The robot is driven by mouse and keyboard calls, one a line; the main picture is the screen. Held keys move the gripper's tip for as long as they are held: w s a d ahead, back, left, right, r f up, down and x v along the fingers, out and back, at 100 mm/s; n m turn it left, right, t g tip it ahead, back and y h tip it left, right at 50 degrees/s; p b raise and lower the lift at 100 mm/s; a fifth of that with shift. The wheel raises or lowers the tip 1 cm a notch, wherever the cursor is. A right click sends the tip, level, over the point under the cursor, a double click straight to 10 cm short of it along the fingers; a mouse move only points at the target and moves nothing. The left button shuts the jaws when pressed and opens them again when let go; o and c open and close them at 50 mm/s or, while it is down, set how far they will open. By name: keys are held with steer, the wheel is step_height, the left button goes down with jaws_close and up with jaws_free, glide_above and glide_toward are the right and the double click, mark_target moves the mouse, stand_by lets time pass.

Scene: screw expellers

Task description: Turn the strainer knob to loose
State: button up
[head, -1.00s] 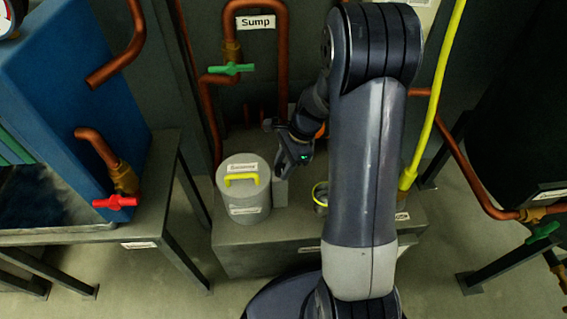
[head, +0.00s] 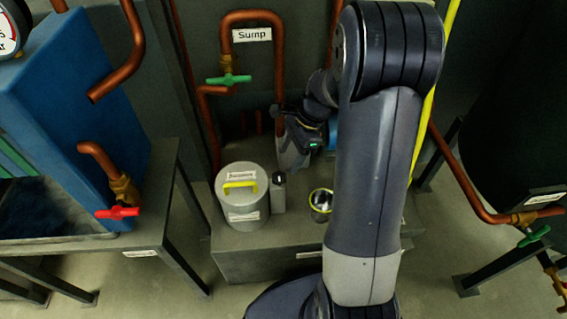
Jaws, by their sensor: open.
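A grey cylindrical canister (head: 241,207) with a yellow handle (head: 240,184) on its lid stands on the grey bench; its small labels are too blurred to read. Close against its right side is a small grey upright block (head: 278,196) with a dark round knob (head: 279,178) on top, bearing a light mark. I cannot tell for sure that this is the strainer knob. My gripper (head: 291,158) is open, behind and slightly right of the knob, apart from it. Its fingertips are partly hidden by the wrist.
A small yellow-rimmed container (head: 320,205) stands on the bench (head: 250,262) to the right, partly near my arm. Copper pipes with a green valve handle (head: 228,79) and a "Sump" label (head: 252,35) rise behind. A red valve handle (head: 117,212) is at left.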

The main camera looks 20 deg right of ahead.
mark_target(279, 176)
steer(key=shift+p+v, duration=0.3)
steer(key=shift+v, duration=1.5)
steer(key=shift+f, duration=0.1)
steer(key=b+x, duration=0.3)
steer(key=x, duration=0.8)
steer(key=shift+d+m+t+b, duration=0.1)
steer(key=shift+m+t+b, duration=0.2)
steer(key=shift+m+b, duration=0.4)
steer(key=shift+d+r, duration=0.15)
steer(key=shift+r, duration=0.45)
steer(key=shift+f, duration=0.1)
